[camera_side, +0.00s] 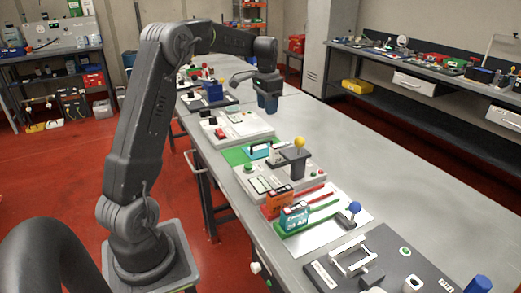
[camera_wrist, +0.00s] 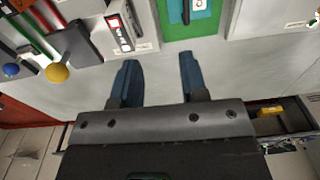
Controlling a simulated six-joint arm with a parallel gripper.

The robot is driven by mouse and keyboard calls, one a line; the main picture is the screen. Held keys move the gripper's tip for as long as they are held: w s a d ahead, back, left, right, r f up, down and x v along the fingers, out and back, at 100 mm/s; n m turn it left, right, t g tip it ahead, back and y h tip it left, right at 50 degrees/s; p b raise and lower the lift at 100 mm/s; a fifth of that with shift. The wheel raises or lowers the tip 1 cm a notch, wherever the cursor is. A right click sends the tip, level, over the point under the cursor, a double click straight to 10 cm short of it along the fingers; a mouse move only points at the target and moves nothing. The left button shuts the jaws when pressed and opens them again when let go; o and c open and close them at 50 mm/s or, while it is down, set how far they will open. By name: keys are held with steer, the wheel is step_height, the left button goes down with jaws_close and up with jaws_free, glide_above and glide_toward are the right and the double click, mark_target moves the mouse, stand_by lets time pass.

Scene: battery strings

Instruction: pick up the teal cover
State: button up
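The teal cover (camera_side: 259,150) sits on a green mat (camera_side: 236,156) between two grey panels in the side view. In the wrist view the teal cover (camera_wrist: 201,8) is cut off by the top edge. It shows a dark handle and a white label over the green mat (camera_wrist: 167,30). My gripper (camera_side: 267,104) hangs above the bench, behind the cover in the side view. In the wrist view my gripper (camera_wrist: 158,62) is open and empty, its blue fingers apart and clear of the cover.
A yellow-knobbed lever (camera_side: 299,143) stands on the grey panel right of the cover. An orange battery (camera_side: 278,202) and a teal battery (camera_side: 294,217) stand nearer the camera. The bench's right side (camera_side: 350,160) is bare.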

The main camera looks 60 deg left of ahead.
glide_toward(262, 143)
step_height(262, 143, down, 5)
steer(key=shift+a+r, duration=0.15)
steer(key=shift+r, duration=0.05)
steer(key=shift+w+a+f, duration=0.1)
steer(key=shift+a+f, duration=0.05)
steer(key=shift+f, duration=1.25)
steer(key=shift+w+a+f, duration=0.1)
steer(key=shift+f, duration=1.35)
steer(key=shift+c, duration=0.4)
jaws_close()
